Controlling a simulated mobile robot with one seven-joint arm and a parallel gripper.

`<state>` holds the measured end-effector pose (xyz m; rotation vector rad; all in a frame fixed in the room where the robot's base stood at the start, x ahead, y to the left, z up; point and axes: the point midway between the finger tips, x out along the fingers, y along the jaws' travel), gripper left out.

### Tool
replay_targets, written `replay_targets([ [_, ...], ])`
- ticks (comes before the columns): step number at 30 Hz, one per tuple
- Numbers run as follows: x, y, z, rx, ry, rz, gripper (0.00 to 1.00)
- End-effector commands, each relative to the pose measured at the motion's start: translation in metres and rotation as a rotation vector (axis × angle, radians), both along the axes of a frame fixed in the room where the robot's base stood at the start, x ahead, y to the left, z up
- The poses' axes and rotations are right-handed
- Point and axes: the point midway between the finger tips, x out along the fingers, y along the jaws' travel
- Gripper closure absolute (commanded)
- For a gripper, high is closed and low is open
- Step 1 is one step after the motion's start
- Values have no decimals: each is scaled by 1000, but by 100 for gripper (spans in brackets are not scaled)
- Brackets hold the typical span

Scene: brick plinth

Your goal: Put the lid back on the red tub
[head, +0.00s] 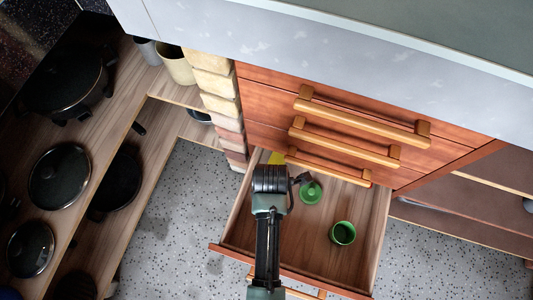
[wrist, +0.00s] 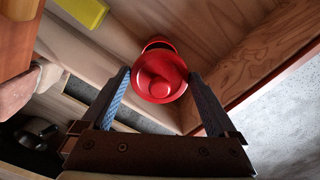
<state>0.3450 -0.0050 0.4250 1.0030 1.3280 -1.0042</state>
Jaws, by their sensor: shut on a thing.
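In the wrist view, a red round lid with a raised knob (wrist: 160,82) sits between the two fingertips of my gripper (wrist: 159,78), which is shut on it. Just beyond it a red rim with a dark inside (wrist: 158,43) shows, which looks like the red tub's mouth. The lid covers most of the tub, and I cannot tell whether the two touch. In the head view, my gripper (head: 271,180) is over the left part of the open drawer (head: 310,245). My arm hides the red lid and tub there.
A green lid (head: 311,192) and an open green tub (head: 343,233) are in the drawer, right of my arm. A yellow thing (head: 277,158) lies near the drawer's back. Drawer fronts with wooden handles (head: 345,129) overhang the back. Dark pans (head: 60,177) fill shelves at left.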

Motion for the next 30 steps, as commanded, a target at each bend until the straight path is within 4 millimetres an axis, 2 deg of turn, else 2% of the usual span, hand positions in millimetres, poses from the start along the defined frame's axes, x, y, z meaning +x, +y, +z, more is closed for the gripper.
replay_targets([
  [1, 0, 0, -7, 0, 0, 0, 58],
  [18, 0, 0, -50, 0, 1, 1, 58],
  [30, 0, 0, -56, 0, 0, 1, 58],
])
